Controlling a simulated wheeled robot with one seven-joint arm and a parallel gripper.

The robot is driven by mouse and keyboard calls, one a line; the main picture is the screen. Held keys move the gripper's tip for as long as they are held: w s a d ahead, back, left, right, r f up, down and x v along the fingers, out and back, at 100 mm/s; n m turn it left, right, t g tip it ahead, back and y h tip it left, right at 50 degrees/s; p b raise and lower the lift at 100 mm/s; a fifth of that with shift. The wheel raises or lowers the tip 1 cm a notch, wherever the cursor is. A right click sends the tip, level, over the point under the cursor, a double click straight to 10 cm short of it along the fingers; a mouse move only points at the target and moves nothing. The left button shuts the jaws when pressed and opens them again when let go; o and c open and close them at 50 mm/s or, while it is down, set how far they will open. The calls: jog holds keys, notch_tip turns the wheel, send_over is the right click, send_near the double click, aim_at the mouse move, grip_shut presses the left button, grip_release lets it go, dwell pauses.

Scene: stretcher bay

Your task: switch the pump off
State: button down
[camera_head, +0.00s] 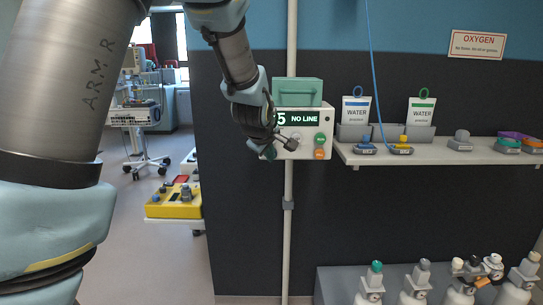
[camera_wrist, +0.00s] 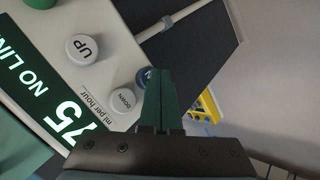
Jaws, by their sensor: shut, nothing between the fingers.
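The pump (camera_head: 308,149) is a white box with a green top, fixed to a pole. In the wrist view my dark green fingers (camera_wrist: 158,95) are shut and empty, beside the white DOWN button (camera_wrist: 124,101) and UP button (camera_wrist: 82,48).
The pole (camera_head: 288,240) runs to the floor. A shelf (camera_head: 440,152) with water pouches and coloured connectors stands to the right. Several gas cylinders (camera_head: 415,284) stand below it. A yellow device (camera_head: 174,205) is on a stand at left. Floor before the dark wall looks clear.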

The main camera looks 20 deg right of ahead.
jog(key=shift+w, duration=0.1)
jog(key=shift+w+d, duration=0.2)
jog(key=shift+w, duration=0.15)
jog(key=shift+s, duration=0.15)
dwell(0.4)
jog(key=shift+s+a, duration=0.2)
jog(key=shift+s, duration=0.05)
jog(key=s+a+p, duration=0.2)
jog(key=s, duration=0.3)
jog(key=shift+s+a+p, duration=0.25)
jog(key=shift+p, duration=0.15)
